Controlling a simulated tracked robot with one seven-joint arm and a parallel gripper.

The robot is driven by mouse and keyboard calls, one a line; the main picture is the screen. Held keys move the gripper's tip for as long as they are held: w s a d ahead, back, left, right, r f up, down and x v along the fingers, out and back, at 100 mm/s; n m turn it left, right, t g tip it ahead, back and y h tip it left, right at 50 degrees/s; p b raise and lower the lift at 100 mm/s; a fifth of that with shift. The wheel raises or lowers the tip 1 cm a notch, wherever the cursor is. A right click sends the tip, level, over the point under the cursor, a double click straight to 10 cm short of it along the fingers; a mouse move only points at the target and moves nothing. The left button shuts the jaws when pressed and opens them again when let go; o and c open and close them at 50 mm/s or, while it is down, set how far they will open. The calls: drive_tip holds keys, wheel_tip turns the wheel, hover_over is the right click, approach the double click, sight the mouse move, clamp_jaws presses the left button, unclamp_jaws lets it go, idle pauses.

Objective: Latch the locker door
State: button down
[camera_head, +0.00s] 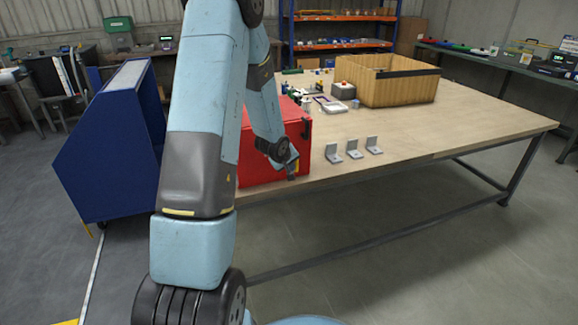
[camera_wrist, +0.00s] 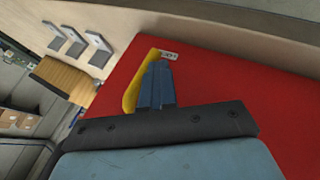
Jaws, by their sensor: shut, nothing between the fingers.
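The red locker (camera_head: 256,170) stands at the near left edge of the wooden table, partly hidden behind my arm. Its flat red face (camera_wrist: 240,90) fills much of the wrist view and appears closed. My gripper (camera_head: 292,171) is at the locker's near face. In the wrist view my gripper (camera_wrist: 159,70) has its fingers together and empty, just beside the yellow lever. I cannot tell whether they touch it. Part of the lever is hidden behind the fingers.
Several grey angle brackets (camera_head: 354,149) stand on the table right of the locker. A wooden crate (camera_head: 400,90) and small parts lie farther back. A blue cabinet (camera_head: 108,150) stands on the floor at left. The table's right front is clear.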

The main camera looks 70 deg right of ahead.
drive_tip(key=shift+s+d+r, duration=0.25)
drive_tip(key=shift+s+d, duration=0.05)
drive_tip(key=shift+s, duration=0.1)
drive_tip(key=w+a+r, duration=0.4)
drive_tip(key=a+r, duration=0.4)
drive_tip(key=a, duration=0.1)
drive_tip(key=shift+w+a, duration=0.15)
drive_tip(key=shift+a, duration=0.25)
idle(0.7)
drive_tip(key=shift+r, duration=0.1)
